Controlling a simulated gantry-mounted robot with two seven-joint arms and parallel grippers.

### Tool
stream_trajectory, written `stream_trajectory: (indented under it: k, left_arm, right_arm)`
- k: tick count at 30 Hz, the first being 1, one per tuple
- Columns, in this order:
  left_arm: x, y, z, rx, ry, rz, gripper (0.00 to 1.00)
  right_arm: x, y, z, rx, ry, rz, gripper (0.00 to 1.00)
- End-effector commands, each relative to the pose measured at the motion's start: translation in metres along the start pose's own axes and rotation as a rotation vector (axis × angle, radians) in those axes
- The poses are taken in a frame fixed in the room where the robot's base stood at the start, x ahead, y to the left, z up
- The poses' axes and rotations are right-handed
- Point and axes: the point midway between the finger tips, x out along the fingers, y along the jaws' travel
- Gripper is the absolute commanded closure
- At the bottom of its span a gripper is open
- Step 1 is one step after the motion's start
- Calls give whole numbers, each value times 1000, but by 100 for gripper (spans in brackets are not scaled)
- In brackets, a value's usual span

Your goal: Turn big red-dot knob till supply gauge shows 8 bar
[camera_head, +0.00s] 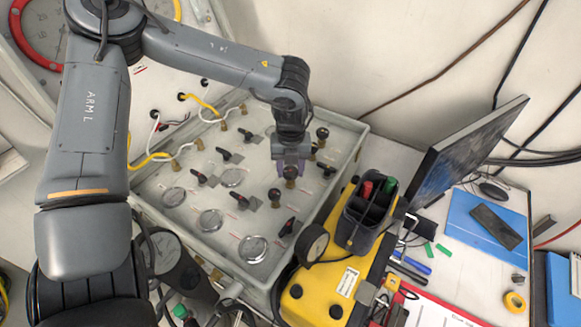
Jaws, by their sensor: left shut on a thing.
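The air panel (325,205) is a pale grey box with small valves, knobs and round gauges on its face. My left gripper (290,170) points down over the panel's right-hand part and is shut on a dark round knob (290,173). No red dot can be made out on it from here. I cannot tell which is the supply gauge or read any value. My right gripper is not in view.
Other round knobs stand close by, one behind (322,134) and one in front (274,195). Black lever valves (287,228) sit around them. A yellow case (325,290) with a black caddy (365,214) stands against the panel's right side. A monitor (465,150) is further right.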

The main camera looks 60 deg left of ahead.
Motion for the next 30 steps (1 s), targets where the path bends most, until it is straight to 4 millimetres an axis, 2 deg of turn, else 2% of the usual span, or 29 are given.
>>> stream_trajectory:
  k: [18, 30]
  left_arm:
    - [0, 0, 0, 550, -2, 0, 85]
    - [0, 0, 0, 726, -3, 0, 85]
  right_arm:
    - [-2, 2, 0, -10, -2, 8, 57]
    - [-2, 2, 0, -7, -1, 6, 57]
